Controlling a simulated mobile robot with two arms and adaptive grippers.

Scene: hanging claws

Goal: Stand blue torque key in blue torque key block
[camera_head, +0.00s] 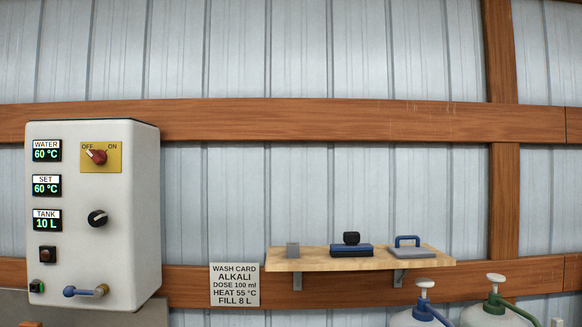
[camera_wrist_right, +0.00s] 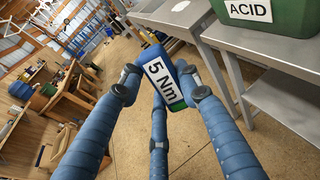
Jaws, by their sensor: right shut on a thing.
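The blue torque key (camera_wrist_right: 153,54) shows in the right wrist view as a blue body with a white "5 Nm" label. My right gripper (camera_wrist_right: 160,82) has its blue, jointed fingers closed around it and holds it up over the floor. The lower part of the key is partly hidden by the fingers. I cannot make out the blue torque key block in either view. My left gripper is in neither view.
In the right wrist view, a grey metal table (camera_wrist_right: 285,75) carries a green "ACID" container (camera_wrist_right: 270,30); wooden furniture stands at left. In the head view, a wall shelf (camera_head: 437,262) holds small tools beside a white control box (camera_head: 125,215).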

